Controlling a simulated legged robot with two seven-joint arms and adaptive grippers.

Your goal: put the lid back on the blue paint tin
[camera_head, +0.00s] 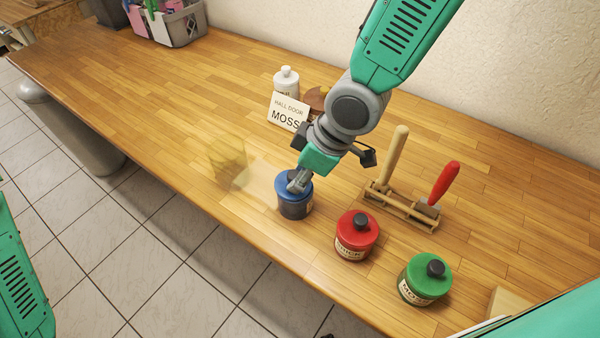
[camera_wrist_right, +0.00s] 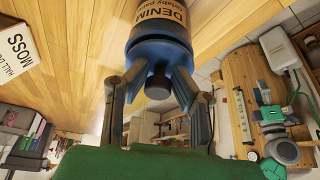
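The blue paint tin (camera_head: 296,209) stands upright near the bench's front edge, and its label reads DENIM in the wrist view (camera_wrist_right: 162,12). The blue lid (camera_head: 304,187) lies over the tin's mouth and looks level; whether it is fully pressed down I cannot tell. In the wrist view the lid (camera_wrist_right: 160,50) has a dark knob (camera_wrist_right: 158,88). My right gripper (camera_head: 297,186) is over the lid, its two fingers closed in on both sides of the knob (camera_wrist_right: 159,70). My left gripper is out of view; only a piece of my left arm shows.
A red tin (camera_head: 356,238) and a green tin (camera_head: 425,281) stand to the right. A wooden rack (camera_head: 403,207) holds two handled tools. Behind are a MOSS card (camera_head: 288,112) and a white bottle (camera_head: 286,80). The bench's left half is mostly clear, with a grey basket (camera_head: 183,26) far back.

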